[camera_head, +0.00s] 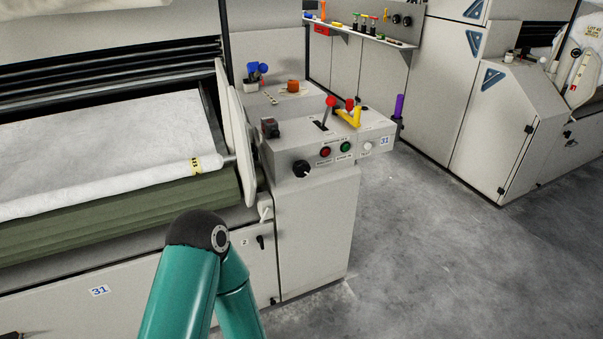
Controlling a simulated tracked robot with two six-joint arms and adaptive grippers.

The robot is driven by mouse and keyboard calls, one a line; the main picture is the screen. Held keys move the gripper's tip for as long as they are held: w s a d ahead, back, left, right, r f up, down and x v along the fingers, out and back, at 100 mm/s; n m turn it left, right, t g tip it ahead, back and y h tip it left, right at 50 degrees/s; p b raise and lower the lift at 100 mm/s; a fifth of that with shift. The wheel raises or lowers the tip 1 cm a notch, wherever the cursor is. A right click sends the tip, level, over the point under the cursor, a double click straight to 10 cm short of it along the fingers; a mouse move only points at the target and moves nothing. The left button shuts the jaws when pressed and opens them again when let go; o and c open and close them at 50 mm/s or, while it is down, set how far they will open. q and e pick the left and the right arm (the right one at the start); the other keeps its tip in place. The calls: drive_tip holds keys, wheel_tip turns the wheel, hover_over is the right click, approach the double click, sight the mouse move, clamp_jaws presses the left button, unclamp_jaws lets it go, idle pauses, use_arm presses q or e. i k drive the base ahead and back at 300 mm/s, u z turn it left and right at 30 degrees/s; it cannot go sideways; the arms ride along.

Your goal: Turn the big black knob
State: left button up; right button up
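The big black knob (301,168) sits at the left of the front face of the grey control box (335,172). A short light mark shows at its lower right edge. Nothing touches the knob. A red button (325,152) and a green button (346,147) are to its right. Neither of my grippers shows in the head view. Only a teal arm of mine with a black joint is visible, low and left of the control box, and its gripper is out of sight.
The white roll (110,170) lies to the left. The grey floor (440,260) on the right is clear.

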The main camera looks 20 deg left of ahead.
sight(300, 168)
drive_tip(key=u, duration=0.1)
drive_tip(key=i, duration=0.9)
drive_tip(key=z, duration=0.1)
